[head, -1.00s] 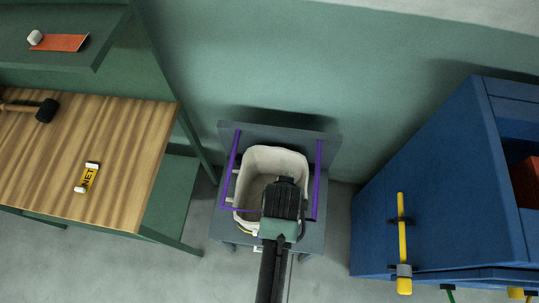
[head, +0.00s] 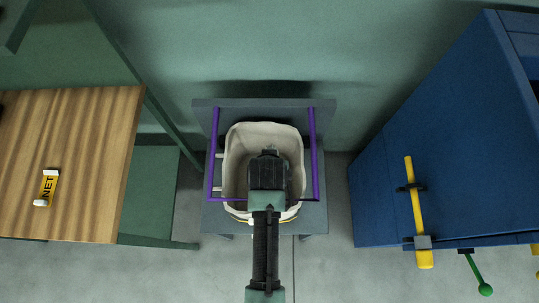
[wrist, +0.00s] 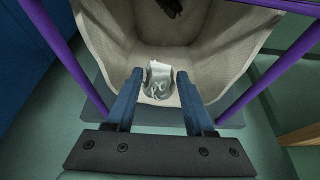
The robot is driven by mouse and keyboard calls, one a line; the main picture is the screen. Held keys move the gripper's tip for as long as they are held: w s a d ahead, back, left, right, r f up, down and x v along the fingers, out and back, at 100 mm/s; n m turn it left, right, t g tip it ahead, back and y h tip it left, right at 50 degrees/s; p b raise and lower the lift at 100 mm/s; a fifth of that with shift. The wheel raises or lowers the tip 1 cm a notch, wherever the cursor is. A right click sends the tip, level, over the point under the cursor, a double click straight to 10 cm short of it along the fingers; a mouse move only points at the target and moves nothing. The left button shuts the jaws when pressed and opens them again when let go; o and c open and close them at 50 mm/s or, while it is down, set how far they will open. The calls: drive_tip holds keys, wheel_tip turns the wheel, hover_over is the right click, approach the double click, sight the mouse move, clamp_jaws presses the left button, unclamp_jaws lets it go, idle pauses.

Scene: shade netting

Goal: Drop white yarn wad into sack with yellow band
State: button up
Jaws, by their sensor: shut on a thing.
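The beige sack (head: 235,150) stands open in a purple-railed frame in the middle of the head view. A thin yellow band (head: 237,217) shows low on its near side. My gripper (head: 269,152) is over the sack's mouth, pointing down. In the wrist view my blue fingers (wrist: 159,76) are shut on the white yarn wad (wrist: 159,80), a small greyish-white lump with squiggly strands. Behind the wad is the sack's pale inside (wrist: 115,25). The wad is hidden by my gripper in the head view.
Purple rails (head: 314,150) flank the sack. A dark thing (wrist: 170,7) shows in the sack at the wrist view's top. A wooden bench (head: 85,150) with a yellow NET item (head: 46,188) is left; a blue cabinet (head: 440,140) with a yellow handle (head: 415,210) is right.

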wheel_tip(320, 180, down, 3)
drive_tip(key=shift+r+b, duration=0.2)
drive_tip(key=shift+b, duration=0.7)
drive_tip(key=shift+r, duration=0.1)
drive_tip(key=o, duration=1.4)
drive_tip(key=p+v, duration=0.1)
drive_tip(key=v, duration=1.2)
drive_tip(key=shift+w+p, duration=0.1)
drive_tip(key=shift+p, duration=0.3)
